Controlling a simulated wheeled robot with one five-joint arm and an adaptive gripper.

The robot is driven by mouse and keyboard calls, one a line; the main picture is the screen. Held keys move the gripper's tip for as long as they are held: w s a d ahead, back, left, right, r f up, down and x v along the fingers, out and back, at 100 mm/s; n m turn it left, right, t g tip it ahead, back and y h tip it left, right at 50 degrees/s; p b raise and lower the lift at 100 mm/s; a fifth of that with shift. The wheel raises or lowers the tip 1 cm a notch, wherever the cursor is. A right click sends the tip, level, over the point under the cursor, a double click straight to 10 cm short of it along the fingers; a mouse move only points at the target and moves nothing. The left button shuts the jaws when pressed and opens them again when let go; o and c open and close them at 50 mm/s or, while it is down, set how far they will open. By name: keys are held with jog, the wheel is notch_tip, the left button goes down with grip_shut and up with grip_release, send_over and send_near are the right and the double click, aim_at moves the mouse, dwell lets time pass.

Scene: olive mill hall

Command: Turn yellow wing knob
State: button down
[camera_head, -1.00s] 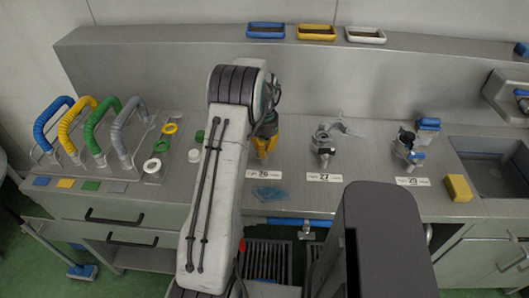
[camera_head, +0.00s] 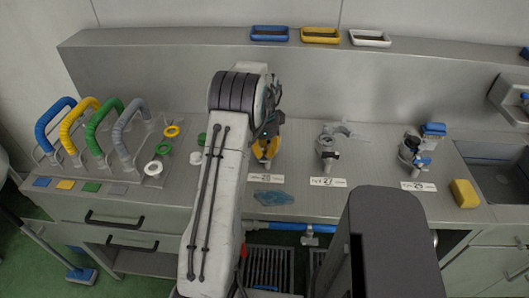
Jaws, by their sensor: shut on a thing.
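The yellow wing knob (camera_head: 266,149) sits on the steel counter (camera_head: 300,200) behind the label numbered 26 or so, partly hidden by my arm. My gripper (camera_head: 268,132) is at the knob from above, shut on it. The fingertips are mostly hidden behind my white forearm and the dark gripper body, so the exact contact is hard to see.
Two metal valve fittings, one in the middle (camera_head: 327,147) and one with a blue handle (camera_head: 415,150), stand to the right. Coloured hoses (camera_head: 95,125) and rings are at left. A blue cloth (camera_head: 273,198) lies in front; a sink (camera_head: 492,170) is far right.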

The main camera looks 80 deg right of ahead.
aim_at(264, 149)
jog(key=shift+m, duration=0.6)
jog(key=c, duration=1.2)
grip_release()
jog(key=shift+r, duration=6)
